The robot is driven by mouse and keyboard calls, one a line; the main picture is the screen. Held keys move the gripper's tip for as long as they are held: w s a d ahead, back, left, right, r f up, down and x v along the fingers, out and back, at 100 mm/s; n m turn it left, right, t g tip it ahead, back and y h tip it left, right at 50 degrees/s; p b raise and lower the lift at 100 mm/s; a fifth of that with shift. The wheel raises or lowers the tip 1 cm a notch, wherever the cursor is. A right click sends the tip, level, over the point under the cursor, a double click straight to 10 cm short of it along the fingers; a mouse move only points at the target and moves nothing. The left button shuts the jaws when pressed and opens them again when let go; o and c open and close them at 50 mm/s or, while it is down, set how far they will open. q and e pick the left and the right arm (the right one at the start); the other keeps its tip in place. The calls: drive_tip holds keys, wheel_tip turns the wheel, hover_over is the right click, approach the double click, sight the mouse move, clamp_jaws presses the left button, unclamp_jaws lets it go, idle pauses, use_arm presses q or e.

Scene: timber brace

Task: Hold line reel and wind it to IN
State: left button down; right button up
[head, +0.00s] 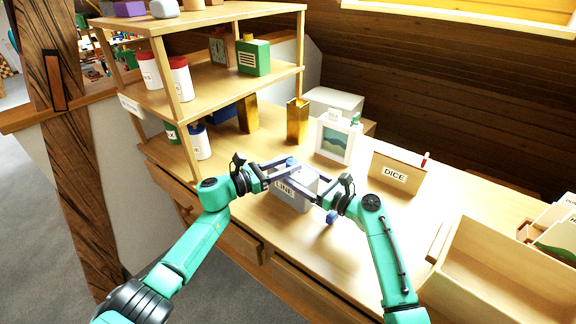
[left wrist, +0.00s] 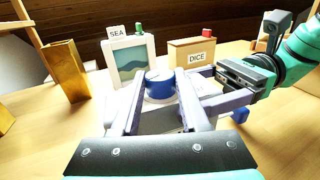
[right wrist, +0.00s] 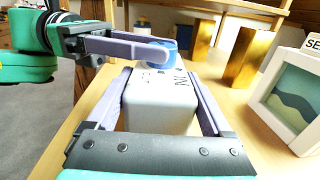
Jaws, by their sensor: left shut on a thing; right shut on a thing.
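The line reel (head: 290,198) is a pale grey box marked LINE, standing on the workbench. A blue round knob (left wrist: 160,84) is at its top; the knob also shows in the right wrist view (right wrist: 160,50). My left gripper (head: 286,168) is shut on the knob, with one finger on each side of it. My right gripper (head: 303,187) is shut on the reel's body, which lies between its fingers in the right wrist view (right wrist: 160,105). Dark letters on the reel's top are partly hidden, so I cannot tell the winding state.
Behind the reel stand a picture frame (head: 334,141) marked SEA and a wooden box (head: 396,180) marked DICE. A blue knob (head: 331,217) shows near my right gripper. A shelf with jars is at the left, an open wooden tray (head: 492,285) at the right.

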use_arm(q)
drive_tip(key=shift+w+m+g+h, duration=0.1)
drive_tip(key=shift+m+g+h, duration=0.35)
drive_tip(key=shift+g, duration=0.25)
drive_tip(key=shift+a, duration=0.1)
drive_tip(key=shift+c, duration=2)
unclamp_jaws()
drive_tip(key=shift+a, duration=0.1)
drive_tip(key=v, duration=1.2)
